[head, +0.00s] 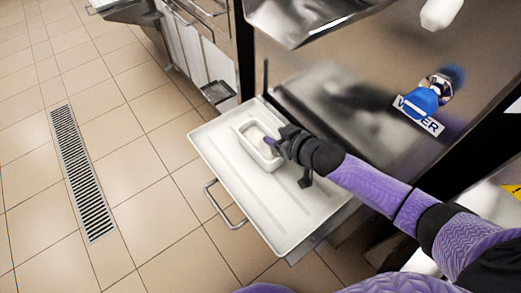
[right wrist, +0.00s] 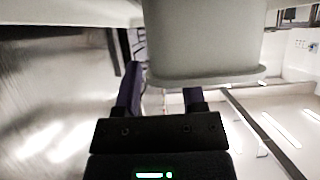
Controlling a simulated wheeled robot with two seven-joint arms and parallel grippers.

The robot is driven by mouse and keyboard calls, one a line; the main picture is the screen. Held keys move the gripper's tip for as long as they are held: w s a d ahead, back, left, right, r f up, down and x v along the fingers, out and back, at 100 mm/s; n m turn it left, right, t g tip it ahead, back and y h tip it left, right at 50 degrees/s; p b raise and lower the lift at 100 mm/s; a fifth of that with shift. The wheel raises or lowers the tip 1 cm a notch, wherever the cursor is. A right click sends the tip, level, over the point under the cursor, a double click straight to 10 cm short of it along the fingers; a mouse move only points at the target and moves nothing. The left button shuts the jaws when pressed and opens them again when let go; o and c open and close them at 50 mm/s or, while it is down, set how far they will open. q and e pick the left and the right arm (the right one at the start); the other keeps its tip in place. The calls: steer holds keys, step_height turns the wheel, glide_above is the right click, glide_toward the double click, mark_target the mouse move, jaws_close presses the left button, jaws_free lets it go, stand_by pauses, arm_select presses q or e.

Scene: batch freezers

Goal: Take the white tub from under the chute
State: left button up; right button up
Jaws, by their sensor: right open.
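The white tub (head: 247,128) is rectangular and open-topped and stands on a white tray (head: 230,190) in the head view. My right gripper (head: 275,146) is open at the tub's right side. In the right wrist view the tub (right wrist: 200,40) fills the upper middle, with its rim toward the gripper (right wrist: 162,95). One finger shows beside the tub; the other's tip is hidden by the rim. I cannot tell whether either finger touches the tub. A sloped metal chute (head: 300,22) hangs above and beyond the tray. My left gripper is not in view.
A bar handle (head: 222,205) sticks out at the tray's left front. The tiled floor (head: 120,170) at the left is clear, with a drain grate (head: 80,170).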

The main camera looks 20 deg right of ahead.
steer(key=shift+w+a+f+b, duration=0.2)
steer(key=shift+w+f+b, duration=0.1)
steer(key=shift+w+f, duration=0.35)
steer(key=shift+w, duration=0.15)
steer(key=shift+r, duration=0.2)
jaws_close()
stand_by(0.6)
